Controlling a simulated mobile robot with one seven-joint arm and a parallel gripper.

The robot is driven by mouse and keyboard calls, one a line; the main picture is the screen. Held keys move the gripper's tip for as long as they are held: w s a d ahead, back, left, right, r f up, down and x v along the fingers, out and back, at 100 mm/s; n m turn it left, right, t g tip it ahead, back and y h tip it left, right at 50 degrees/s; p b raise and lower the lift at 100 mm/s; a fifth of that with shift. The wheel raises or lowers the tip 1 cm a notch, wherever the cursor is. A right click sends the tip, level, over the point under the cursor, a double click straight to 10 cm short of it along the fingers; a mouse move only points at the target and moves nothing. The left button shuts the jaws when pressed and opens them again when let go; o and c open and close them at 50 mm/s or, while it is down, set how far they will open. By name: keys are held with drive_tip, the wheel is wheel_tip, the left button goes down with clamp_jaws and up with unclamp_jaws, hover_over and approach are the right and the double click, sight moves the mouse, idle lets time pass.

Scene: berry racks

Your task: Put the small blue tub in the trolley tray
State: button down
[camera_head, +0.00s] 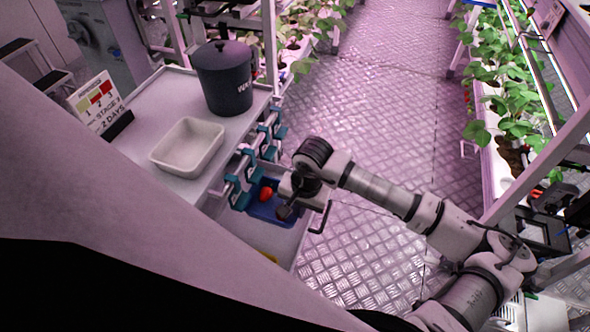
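The small blue tub (262,209) is low at the right side of the trolley, below the level of its top. A red berry-like thing (265,194) shows inside it. My gripper (284,211) is over the right part of the tub and hides some of it. Its fingers are small and dark here, so I cannot tell whether they are open, or whether they touch the tub's rim. A pale, empty-looking shallow tray (187,168) sits on the trolley top (150,120).
A dark bucket (224,80) and a sign card (97,104) stand on the trolley top. Several teal clips (232,190) line its right edge. A black handle (321,218) sticks out near my gripper. Plant racks (505,175) stand right; the metal aisle floor (390,100) is clear.

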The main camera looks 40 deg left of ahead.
drive_tip(key=shift+s+a, duration=0.2)
drive_tip(key=shift+a, duration=0.3)
drive_tip(key=shift+a+f, duration=0.15)
drive_tip(key=shift+f, duration=0.05)
drive_tip(key=shift+f+p, duration=0.7)
drive_tip(key=shift+f, duration=2.65)
drive_tip(key=shift+f+b, duration=0.2)
drive_tip(key=shift+b, duration=0.1)
drive_tip(key=c, duration=1.7)
unclamp_jaws()
drive_tip(key=shift+r, duration=0.15)
